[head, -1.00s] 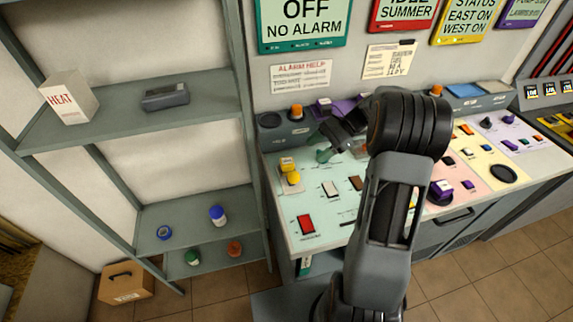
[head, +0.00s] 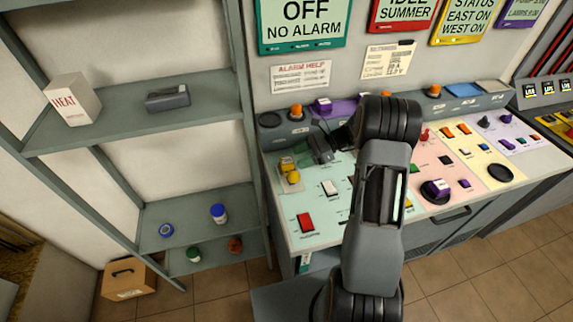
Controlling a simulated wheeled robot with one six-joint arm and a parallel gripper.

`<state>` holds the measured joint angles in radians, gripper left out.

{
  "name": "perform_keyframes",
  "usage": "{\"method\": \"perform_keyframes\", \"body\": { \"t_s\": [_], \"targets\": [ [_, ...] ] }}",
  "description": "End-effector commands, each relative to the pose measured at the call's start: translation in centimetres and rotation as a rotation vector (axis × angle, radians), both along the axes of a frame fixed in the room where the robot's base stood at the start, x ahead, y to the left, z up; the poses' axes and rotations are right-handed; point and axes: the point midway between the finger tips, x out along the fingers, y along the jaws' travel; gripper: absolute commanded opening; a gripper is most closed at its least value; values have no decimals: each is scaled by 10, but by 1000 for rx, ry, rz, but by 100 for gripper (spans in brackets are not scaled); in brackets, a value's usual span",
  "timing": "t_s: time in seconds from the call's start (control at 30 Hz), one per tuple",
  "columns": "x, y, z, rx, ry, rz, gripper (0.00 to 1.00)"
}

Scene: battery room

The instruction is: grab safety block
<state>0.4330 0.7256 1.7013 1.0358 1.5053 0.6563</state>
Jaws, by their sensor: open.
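A small yellow item (head: 290,171) sits on the left end of the pale green console panel (head: 331,218). No readable label shows which thing is the safety block, and this yellow item may be it. My gripper (head: 318,150) is over the panel, just right of and behind the yellow item, apart from it in the picture. It is open. Its fingers are small and dark here, and I see nothing held in them. My arm hides part of the middle of the console.
A red switch (head: 306,223) and a white switch (head: 329,188) are in front of my gripper. Orange lamps (head: 296,111) and a purple item (head: 322,105) line the console's back. Grey shelves (head: 140,118) stand at left, holding a HEAT box (head: 72,100).

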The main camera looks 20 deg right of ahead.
Motion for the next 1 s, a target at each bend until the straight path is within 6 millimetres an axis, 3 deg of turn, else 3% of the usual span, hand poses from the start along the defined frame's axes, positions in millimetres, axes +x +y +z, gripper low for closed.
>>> {"method": "perform_keyframes", "body": {
  "t_s": [0.4, 0.77, 1.0],
  "targets": [
    [3, 42, -17, 1, 3, 2, 57],
    [4, 49, -22, 0, 0, 0, 57],
    [4, 48, -22, 0, 0, 0, 35]
  ]
}}
